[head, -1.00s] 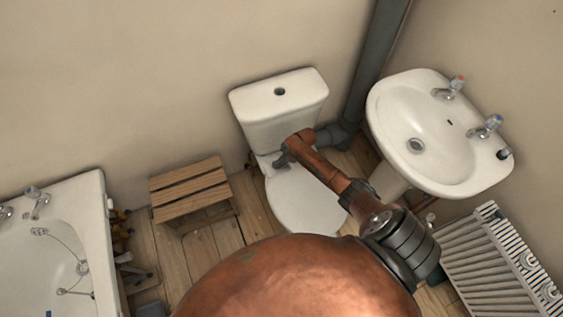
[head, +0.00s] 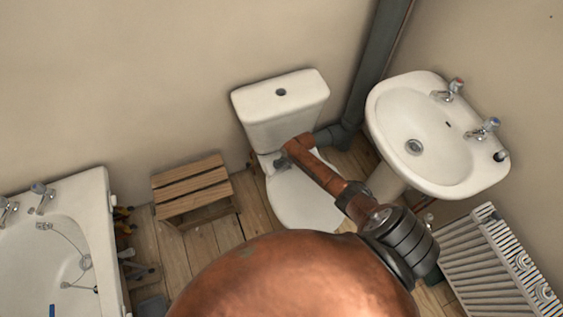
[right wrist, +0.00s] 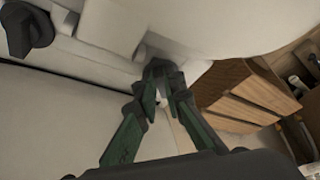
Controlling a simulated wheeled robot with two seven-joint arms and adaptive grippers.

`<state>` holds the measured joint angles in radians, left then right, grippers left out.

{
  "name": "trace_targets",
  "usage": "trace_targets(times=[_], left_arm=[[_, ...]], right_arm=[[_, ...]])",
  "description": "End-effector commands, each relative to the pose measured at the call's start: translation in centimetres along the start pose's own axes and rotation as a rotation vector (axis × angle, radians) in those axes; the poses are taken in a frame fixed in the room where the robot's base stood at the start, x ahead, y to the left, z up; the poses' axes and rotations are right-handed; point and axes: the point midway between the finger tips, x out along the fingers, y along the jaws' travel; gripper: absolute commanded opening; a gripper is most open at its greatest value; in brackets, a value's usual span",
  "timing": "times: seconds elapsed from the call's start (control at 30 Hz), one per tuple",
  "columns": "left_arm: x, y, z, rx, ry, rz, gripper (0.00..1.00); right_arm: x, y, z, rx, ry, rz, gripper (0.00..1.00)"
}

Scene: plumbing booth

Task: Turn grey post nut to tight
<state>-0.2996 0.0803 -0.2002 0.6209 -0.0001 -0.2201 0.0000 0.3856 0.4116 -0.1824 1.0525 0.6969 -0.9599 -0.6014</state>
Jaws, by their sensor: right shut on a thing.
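The white toilet (head: 300,200) stands against the back wall, and my right arm reaches over it. My right gripper (head: 281,162) is at the left rear of the seat, below the cistern. In the right wrist view its green fingers (right wrist: 163,88) are shut on a dark grey nut (right wrist: 159,69), close against the white ceramic. The fingers and shade hide much of the nut, and I cannot tell its thread. A second dark grey knob-like piece (right wrist: 30,30) shows at the upper left of that view. My left gripper is not in view.
A wooden slatted stool (head: 192,184) stands left of the toilet, near the bath (head: 100,235). The basin (head: 425,140) and a grey waste pipe (head: 370,80) are to the right. A radiator (head: 490,262) is at the lower right. Bare floor lies before the stool.

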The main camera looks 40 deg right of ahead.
Motion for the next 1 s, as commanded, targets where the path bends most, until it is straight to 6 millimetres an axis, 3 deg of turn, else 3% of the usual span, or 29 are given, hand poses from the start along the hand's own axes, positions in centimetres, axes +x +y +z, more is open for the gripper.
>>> trace_targets(times=[0.63,0.67,0.7,0.9,1.0], left_arm=[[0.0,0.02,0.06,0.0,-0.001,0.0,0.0],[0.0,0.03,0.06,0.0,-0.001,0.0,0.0],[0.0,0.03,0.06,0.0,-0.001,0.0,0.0],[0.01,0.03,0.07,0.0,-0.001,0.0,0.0],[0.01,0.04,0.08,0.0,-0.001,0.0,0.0]], right_arm=[[0.01,-0.03,0.02,0.0,-0.001,-0.001,0.0],[0.01,-0.03,0.02,0.0,-0.001,-0.001,0.09],[0.01,-0.03,0.02,0.0,-0.001,-0.001,0.12],[0.01,-0.03,0.02,0.0,0.0,-0.001,0.26],[0.0,-0.02,0.01,0.0,0.0,-0.001,0.27]])
